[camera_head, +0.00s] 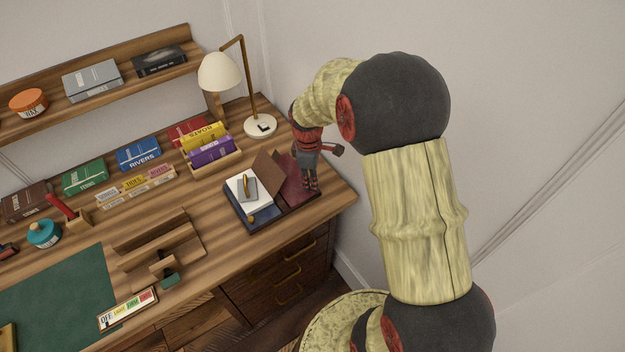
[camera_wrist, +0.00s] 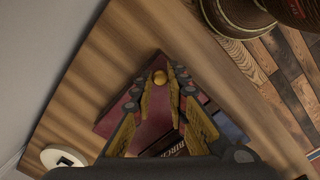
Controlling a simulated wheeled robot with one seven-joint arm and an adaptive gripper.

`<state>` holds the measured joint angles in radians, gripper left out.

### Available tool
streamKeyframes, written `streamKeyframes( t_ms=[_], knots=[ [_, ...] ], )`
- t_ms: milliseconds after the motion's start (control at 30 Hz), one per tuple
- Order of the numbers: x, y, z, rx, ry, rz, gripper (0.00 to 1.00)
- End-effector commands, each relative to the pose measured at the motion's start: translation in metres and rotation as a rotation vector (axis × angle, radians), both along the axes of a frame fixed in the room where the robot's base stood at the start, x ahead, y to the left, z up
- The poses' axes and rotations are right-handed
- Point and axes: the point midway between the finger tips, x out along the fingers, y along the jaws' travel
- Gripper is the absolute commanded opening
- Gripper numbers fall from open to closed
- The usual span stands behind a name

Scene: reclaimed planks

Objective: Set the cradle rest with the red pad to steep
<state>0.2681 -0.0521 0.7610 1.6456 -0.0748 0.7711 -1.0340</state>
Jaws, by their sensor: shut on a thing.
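The book cradle (camera_head: 245,229) stands at the right end of the desk. Its right rest has a dark red pad (camera_head: 290,173), which also shows under my fingers in the wrist view (camera_wrist: 117,112). My gripper (camera_head: 311,188) reaches down over the red-pad side. In the wrist view its fingertips (camera_wrist: 161,80) close around a round gold knob (camera_wrist: 159,77) at the red rest's edge. The left side is blue (camera_head: 263,216), with white pages (camera_head: 237,186) and a grey block on it. A brown board or cover (camera_head: 268,168) stands tilted between. The red rest's exact angle is hard to tell.
A lamp (camera_head: 262,126) stands behind the cradle, and a holder with yellow and purple books (camera_head: 211,151) is to its left. A wooden stand (camera_head: 185,234) and a labelled strip (camera_head: 127,309) lie further left. The desk's right edge is close to my gripper.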

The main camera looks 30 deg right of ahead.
Motion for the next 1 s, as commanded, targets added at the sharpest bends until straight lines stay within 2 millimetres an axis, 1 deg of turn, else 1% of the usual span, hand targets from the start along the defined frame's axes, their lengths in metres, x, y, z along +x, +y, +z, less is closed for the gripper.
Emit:
streamKeyframes(
  t_ms=[300,600,800,1000],
  knots=[
    [-0.001,0.017,0.018,-0.214,-0.007,0.01,0.0],
    [-0.001,0.035,0.03,-0.43,-0.013,0.008,0.0],
    [-0.002,0.043,0.035,-0.527,-0.016,0.003,0.0],
    [-0.002,0.046,0.038,-0.577,-0.017,0.001,0.0]
  ],
)
